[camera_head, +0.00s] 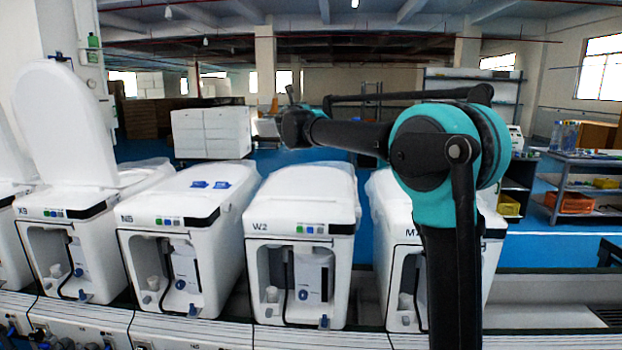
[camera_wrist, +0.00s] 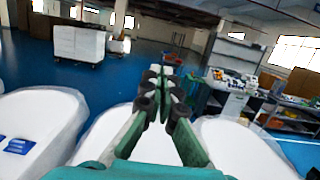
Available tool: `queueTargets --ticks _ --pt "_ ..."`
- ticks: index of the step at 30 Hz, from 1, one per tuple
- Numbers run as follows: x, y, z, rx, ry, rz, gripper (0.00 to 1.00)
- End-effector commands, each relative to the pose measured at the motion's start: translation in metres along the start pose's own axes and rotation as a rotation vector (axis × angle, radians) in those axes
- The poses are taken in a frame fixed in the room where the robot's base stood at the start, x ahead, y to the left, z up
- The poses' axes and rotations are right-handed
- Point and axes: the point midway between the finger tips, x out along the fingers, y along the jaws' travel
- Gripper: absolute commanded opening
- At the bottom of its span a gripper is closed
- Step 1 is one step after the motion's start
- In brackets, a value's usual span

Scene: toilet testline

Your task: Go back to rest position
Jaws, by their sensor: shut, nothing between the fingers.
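My gripper (camera_wrist: 165,90) shows in the wrist view, its two teal fingers with dark pads drawn together and nothing between them. It points out over the white toilet units toward the room. In the head view my teal and black arm rises at the right of centre and reaches back and left, above the units. The gripper's fingertips cannot be made out there. Unit W2 (camera_head: 300,205) stands below the arm's far end, and the unit to its right (camera_head: 385,200) is partly hidden by my arm.
Unit N9 (camera_head: 175,205) has blue pieces (camera_head: 212,184) on its lid. Unit X9 (camera_head: 75,205) has its tall lid (camera_head: 62,115) raised. White boxes (camera_head: 212,133) stand behind. A shelf (camera_head: 585,165) with bins is at right. Blue floor between is clear.

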Motion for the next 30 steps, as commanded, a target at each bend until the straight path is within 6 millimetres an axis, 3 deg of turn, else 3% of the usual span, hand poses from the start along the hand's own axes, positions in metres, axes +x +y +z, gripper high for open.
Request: queueTargets --ticks 8,11,14,20,24,30 --pt "-0.001 -0.003 -0.001 0.009 0.003 -0.005 0.0" --pt "-0.004 -0.023 -0.011 0.073 0.021 -0.04 0.0" --pt "-0.015 -0.063 -0.035 0.219 0.058 -0.117 0.0" --pt "-0.063 -0.167 -0.11 0.636 0.14 -0.355 0.0" --pt "-0.112 -0.229 -0.168 0.924 0.175 -0.538 0.0" --pt "-0.201 -0.296 -0.252 1.323 0.194 -0.82 0.0"
